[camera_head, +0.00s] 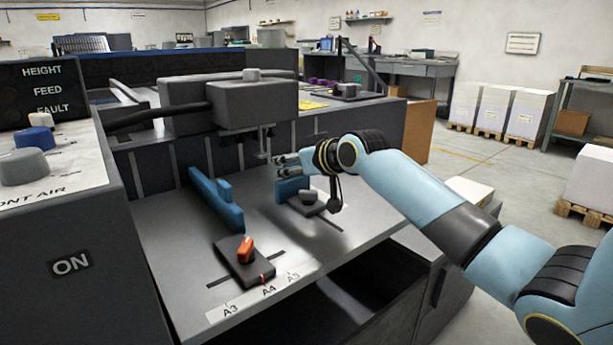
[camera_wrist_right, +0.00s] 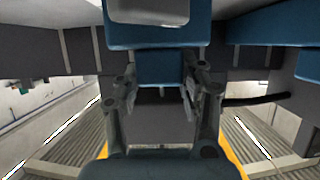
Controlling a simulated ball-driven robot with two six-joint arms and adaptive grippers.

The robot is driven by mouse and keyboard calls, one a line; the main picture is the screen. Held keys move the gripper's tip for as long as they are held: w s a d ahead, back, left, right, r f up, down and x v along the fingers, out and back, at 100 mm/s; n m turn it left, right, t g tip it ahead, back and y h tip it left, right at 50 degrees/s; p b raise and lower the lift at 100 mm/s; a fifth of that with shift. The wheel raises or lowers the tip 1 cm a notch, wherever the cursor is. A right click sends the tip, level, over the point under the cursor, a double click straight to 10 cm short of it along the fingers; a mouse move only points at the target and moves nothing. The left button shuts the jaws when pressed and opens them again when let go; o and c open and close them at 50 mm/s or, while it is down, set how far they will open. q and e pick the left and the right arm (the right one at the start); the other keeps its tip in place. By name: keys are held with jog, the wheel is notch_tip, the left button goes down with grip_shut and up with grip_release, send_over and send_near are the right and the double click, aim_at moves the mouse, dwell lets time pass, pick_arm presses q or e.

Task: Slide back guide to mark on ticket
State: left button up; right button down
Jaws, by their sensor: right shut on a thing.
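The back guide is a short blue plate (camera_head: 289,189) with a dark base and grey knob (camera_head: 308,197), on the grey feed table (camera_head: 270,235). My right gripper (camera_head: 283,160) is at the plate's top. In the right wrist view its fingers (camera_wrist_right: 160,88) are shut on a blue block (camera_wrist_right: 158,66), the guide as it appears. A longer blue guide (camera_head: 215,200) stands to the left. Nearer the front, a dark block with an orange knob (camera_head: 246,249) has a red pointer near A4 on the A3–A5 scale (camera_head: 265,291). I see no ticket. My left gripper is out of view.
A grey feeder head (camera_head: 243,105) hangs just behind and left of my right gripper. A control panel (camera_head: 45,175) stands at the left. Dark slots cross the table by the guides. The table between the guides and its front edge is mostly clear. Paper stacks (camera_head: 495,110) stand far right.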

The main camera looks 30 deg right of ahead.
jog(key=shift+w+f, duration=0.1)
jog(key=shift+w, duration=0.25)
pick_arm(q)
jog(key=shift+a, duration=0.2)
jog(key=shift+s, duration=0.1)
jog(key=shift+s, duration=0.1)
pick_arm(e)
jog(key=c, duration=0.7)
grip_release()
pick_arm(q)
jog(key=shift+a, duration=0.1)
pick_arm(e)
jog(key=shift+s, duration=0.1)
jog(key=v, duration=1.2)
